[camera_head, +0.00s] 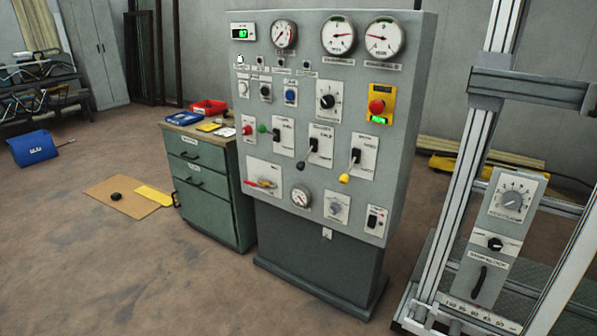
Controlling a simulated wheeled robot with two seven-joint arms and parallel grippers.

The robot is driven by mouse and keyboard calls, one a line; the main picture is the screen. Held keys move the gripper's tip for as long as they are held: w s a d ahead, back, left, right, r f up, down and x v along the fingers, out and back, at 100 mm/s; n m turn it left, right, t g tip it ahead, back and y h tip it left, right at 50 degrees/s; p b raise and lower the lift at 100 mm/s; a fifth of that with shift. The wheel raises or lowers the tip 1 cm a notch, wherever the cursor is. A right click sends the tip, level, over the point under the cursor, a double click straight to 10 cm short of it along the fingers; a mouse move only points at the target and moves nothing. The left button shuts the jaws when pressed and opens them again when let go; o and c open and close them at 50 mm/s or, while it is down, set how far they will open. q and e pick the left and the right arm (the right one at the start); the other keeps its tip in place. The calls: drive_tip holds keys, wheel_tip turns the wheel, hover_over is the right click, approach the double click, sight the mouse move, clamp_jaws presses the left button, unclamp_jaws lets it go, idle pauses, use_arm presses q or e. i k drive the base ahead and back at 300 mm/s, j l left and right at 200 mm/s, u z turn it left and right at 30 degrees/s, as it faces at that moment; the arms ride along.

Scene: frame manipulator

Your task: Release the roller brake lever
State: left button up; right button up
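The grey control panel (400,95) stands upright in the middle of the view on a dark pedestal. Its labels are too small to read, so I cannot tell which lever is the roller brake. A yellow-tipped lever (345,177) hangs down from a white plate on the right. A dark lever (310,150) angles down on the plate to its left. A red-tipped lever (260,183) lies almost level on a plate at the lower left. Neither of my grippers shows in the head view.
A green drawer cabinet (205,180) with small trays on top stands left of the panel. An aluminium frame (465,165) with its own knob plate (510,200) stands at right. A cardboard sheet (120,200) lies on the floor. The floor in front is clear.

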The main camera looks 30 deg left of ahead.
sight(300, 165)
drive_tip(key=i+j+u, duration=0.1)
drive_tip(key=i, duration=0.7)
drive_tip(key=i+j+u, duration=0.1)
drive_tip(key=i, duration=0.7)
